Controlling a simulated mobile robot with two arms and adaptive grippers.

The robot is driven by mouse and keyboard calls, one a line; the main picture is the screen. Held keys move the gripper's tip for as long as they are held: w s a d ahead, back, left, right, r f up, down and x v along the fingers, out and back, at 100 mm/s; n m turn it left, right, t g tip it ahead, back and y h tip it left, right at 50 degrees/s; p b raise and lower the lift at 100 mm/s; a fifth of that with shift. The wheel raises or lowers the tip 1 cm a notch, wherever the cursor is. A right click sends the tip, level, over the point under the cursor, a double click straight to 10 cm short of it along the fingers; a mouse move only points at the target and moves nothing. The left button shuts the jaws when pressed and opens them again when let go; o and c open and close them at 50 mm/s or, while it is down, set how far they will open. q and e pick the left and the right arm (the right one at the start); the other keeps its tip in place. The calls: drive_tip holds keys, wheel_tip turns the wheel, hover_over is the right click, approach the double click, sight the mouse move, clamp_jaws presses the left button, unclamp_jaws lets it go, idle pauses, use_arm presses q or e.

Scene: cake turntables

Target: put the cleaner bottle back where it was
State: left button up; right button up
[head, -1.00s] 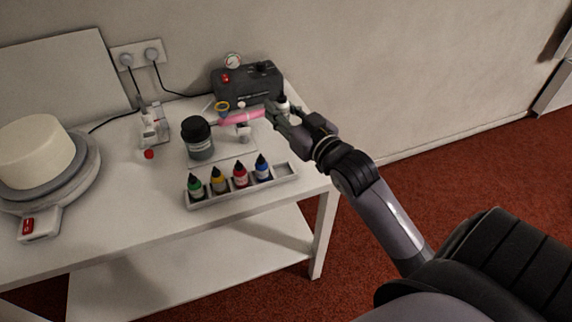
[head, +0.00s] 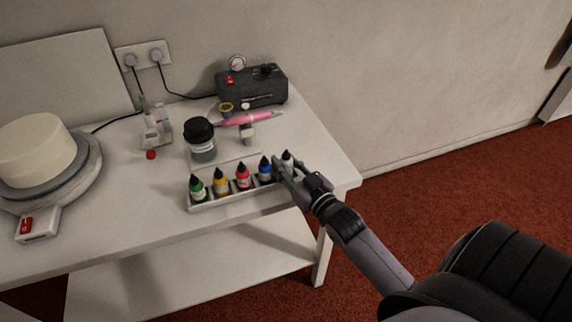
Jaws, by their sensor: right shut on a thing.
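The cleaner bottle (head: 287,160), white with a dark tip, is at the right end of the white rack (head: 206,206). My right gripper (head: 281,168) is shut on it. The bottle looks upright over or in the end compartment; its lower part is hidden by the gripper, so I cannot tell if it touches the rack floor. Green (head: 198,190), yellow (head: 221,184), red (head: 243,178) and blue (head: 265,171) bottles stand in the other compartments, the blue one close beside my fingers. My left gripper is not in view.
Behind the rack are a black-lidded jar (head: 202,145), a pink airbrush (head: 246,119) on a stand and a dark compressor (head: 252,87). A cake (head: 36,147) on a turntable is at the left. The table's right end (head: 330,168) is clear.

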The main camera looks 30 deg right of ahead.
drive_tip(key=o, duration=0.5)
drive_tip(key=shift+f, duration=0.1)
drive_tip(key=shift+s, duration=0.15)
drive_tip(key=s, duration=1.1)
drive_tip(key=shift+s+r+b, duration=0.2)
drive_tip(key=shift+s+b, duration=0.1)
drive_tip(key=shift+s, duration=0.05)
